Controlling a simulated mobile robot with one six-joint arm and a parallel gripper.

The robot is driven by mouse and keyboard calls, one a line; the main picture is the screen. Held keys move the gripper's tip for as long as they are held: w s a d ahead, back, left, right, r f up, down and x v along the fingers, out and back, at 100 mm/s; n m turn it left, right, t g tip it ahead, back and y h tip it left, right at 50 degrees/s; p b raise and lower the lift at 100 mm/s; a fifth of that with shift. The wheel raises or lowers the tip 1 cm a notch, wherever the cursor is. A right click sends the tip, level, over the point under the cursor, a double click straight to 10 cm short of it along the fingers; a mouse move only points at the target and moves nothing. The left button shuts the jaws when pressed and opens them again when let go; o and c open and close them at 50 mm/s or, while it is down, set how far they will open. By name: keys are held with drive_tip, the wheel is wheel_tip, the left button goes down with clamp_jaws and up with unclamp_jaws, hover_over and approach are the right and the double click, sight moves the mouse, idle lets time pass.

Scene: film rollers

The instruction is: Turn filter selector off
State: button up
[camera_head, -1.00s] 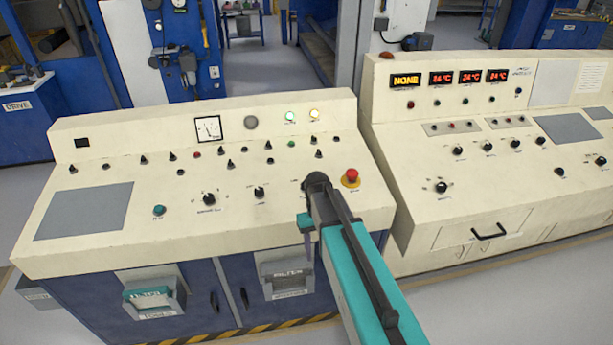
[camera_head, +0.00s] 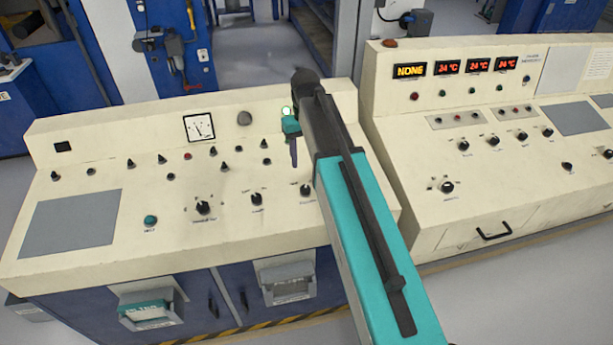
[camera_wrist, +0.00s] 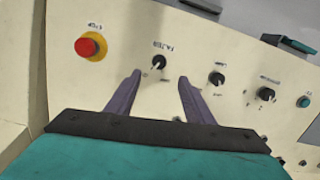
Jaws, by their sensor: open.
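The filter selector (camera_wrist: 159,62) is a small black knob on the cream panel, with a "FILTER" label beside it in the wrist view. In the head view it appears as the right knob (camera_head: 306,189) of the front row, just left of my arm. Its exact setting is too small to read. My gripper (camera_wrist: 159,77) is open and empty. Its two purple fingers point toward the panel, and the knob shows just beyond and between their tips, apart from them. In the head view one purple finger (camera_head: 293,155) shows above the panel, behind the knob.
A red stop button (camera_wrist: 87,47) on a yellow base is left of the selector in the wrist view; my arm hides it in the head view. The lamp knob (camera_wrist: 217,78) is to the right. Small switches (camera_head: 225,166) stand behind. A second console (camera_head: 480,150) is at right.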

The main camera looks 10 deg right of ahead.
sight(305, 187)
drive_tip(key=shift+w+a+r, duration=0.1)
drive_tip(key=shift+w+r, duration=0.15)
drive_tip(key=shift+f+b, duration=4.25)
drive_tip(key=shift+f, duration=2.7)
drive_tip(key=shift+c, duration=0.5)
drive_tip(key=c, duration=0.9)
drive_tip(key=shift+c, duration=0.2)
